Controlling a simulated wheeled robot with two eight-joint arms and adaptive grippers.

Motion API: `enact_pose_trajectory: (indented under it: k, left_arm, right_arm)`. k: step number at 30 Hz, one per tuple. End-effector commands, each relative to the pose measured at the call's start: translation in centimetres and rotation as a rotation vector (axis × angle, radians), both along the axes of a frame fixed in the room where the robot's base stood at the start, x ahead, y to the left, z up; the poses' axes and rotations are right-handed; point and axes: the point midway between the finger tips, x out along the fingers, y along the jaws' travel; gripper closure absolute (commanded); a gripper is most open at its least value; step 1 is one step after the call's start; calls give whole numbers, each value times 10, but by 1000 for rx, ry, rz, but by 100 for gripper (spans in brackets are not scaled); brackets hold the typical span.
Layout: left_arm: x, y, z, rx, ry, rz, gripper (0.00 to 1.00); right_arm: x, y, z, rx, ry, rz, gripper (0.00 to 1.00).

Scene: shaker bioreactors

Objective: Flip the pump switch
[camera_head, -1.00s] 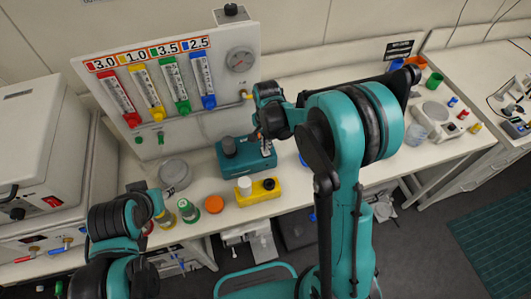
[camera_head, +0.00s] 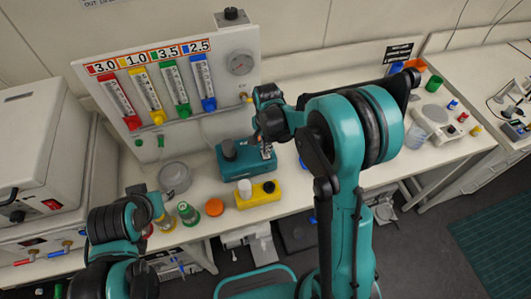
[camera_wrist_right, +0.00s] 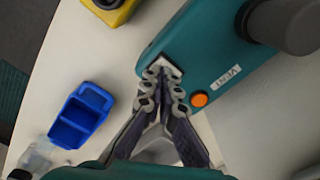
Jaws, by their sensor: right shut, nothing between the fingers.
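The teal pump (camera_head: 237,160) stands on the bench below the flow meter panel, and its teal top fills the upper right of the right wrist view (camera_wrist_right: 205,45). A small pale switch plate (camera_wrist_right: 168,67) sits near the pump's edge in that view. My right gripper (camera_wrist_right: 163,80) is shut and empty, its fingertips at the switch plate and partly covering it; whether they touch cannot be told. In the head view my right gripper (camera_head: 264,146) is over the pump's right end. My left gripper (camera_head: 158,203) is low at the left, its fingers too unclear to judge.
An orange button (camera_wrist_right: 199,100) is on the pump beside the fingers. A yellow device (camera_head: 256,194) stands in front of the pump. A blue open container (camera_wrist_right: 80,115) lies to the left in the wrist view. The flow meter panel (camera_head: 215,112) rises behind the pump.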

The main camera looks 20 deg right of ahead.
Motion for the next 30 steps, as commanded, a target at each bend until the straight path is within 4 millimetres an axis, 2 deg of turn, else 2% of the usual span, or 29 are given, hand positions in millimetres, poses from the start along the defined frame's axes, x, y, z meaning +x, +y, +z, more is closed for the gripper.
enact_pose_trajectory:
  k: [30]
  left_arm:
    - [0, 0, -9, 0, 0, 0, 60]
  right_arm:
    - [0, 0, -10, 0, 0, 0, 100]
